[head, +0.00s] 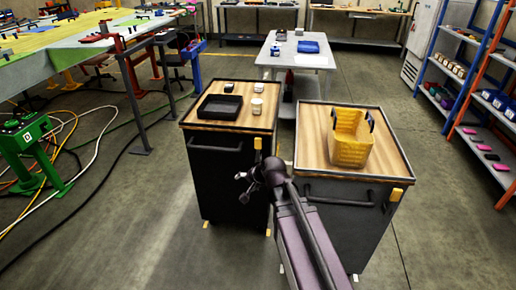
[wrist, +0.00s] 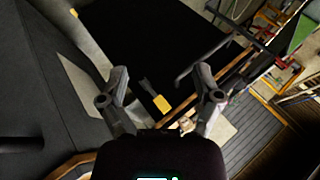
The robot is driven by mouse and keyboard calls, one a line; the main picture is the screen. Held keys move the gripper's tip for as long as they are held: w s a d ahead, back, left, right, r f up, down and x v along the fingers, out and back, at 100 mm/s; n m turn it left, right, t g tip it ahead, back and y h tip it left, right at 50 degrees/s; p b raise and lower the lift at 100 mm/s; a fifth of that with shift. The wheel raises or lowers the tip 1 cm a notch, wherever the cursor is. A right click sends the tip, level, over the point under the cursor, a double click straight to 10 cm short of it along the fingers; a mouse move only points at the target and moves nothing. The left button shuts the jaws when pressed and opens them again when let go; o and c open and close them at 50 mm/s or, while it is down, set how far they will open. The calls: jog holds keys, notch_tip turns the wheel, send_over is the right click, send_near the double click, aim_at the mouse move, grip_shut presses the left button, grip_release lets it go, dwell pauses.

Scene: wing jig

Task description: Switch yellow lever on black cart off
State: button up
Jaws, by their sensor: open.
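The black cart (head: 224,180) stands left of centre in the head view, with a wooden top. Its yellow lever (head: 257,143) is at the top right of its front face. My gripper (head: 243,186) is open and empty in front of the black cart, lower than the lever in the picture. In the wrist view, a yellow-tipped lever (wrist: 161,103) on a dark stem shows against a black face, between the two spread fingers of my gripper (wrist: 160,76). I cannot tell the exact gap, and I see no contact.
A grey cart (head: 345,220) stands close on the right, with its own yellow lever (head: 397,194) and a yellow basket (head: 350,143) on top. A black tray (head: 220,108) lies on the black cart. The black cart's handle (head: 213,146) sticks out left of its lever.

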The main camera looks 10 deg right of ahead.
jog(key=w+a+m+t+y+b, duration=0.2)
jog(key=w+a+m+t+b, duration=0.15)
jog(key=w+m, duration=0.35)
jog(key=m+t+h+b, duration=0.8)
jog(key=m+h+b, duration=0.4)
jog(key=m, duration=1.3)
send_near(258, 141)
jog(key=s+a+r+b, duration=0.1)
jog(key=s+a+r, duration=0.1)
jog(key=s, duration=0.1)
jog(key=shift+w+d+f+m+g+b, duration=0.2)
jog(key=shift+d+f+m+g+b, duration=0.25)
jog(key=shift+m, duration=0.35)
jog(key=shift+w+f, duration=0.1)
jog(key=shift+w, duration=0.05)
jog(key=x, duration=1.3)
jog(key=shift+w+d, duration=0.15)
